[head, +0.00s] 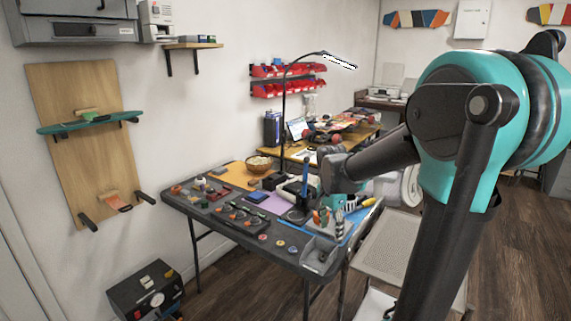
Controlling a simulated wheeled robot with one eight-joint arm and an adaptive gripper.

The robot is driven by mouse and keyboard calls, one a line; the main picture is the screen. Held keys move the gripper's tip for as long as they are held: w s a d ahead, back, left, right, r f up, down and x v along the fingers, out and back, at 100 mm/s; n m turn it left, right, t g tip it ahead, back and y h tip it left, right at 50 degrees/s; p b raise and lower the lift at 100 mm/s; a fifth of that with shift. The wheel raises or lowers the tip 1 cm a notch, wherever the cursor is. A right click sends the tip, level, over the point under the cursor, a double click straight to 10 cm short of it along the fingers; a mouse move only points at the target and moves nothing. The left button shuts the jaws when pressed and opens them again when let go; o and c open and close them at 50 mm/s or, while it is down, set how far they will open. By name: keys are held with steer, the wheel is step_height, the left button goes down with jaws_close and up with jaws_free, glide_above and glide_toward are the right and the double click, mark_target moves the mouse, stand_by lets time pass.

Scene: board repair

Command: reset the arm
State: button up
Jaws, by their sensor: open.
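My arm, teal and dark grey, fills the right side of the head view. Its forearm reaches left over the right end of the dark work table (206,218). My gripper (331,168) is at the end of that forearm, small and partly hidden by the arm's own links. It is open, and I see nothing held in it. It appears in front of the table's right part, near a blue upright tool (305,178); I cannot tell the gap between them.
The table holds several small parts, a wicker bowl (258,163) and a grey bin (320,254). A lamp (284,110) rises behind. A perforated light panel (388,250) stands right of the table. A black box (146,291) sits on the floor at left. Wooden floor between is clear.

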steer(key=s+d+f+n+t, duration=0.1)
steer(key=s+f+n, duration=0.4)
steer(key=s, duration=0.3)
steer(key=s+d+f+n+t, duration=0.2)
steer(key=s+f+n, duration=0.3)
steer(key=s+n, duration=0.2)
steer(key=shift+s+d+y, duration=0.25)
steer(key=shift+s+y, duration=0.15)
steer(key=shift+s, duration=0.35)
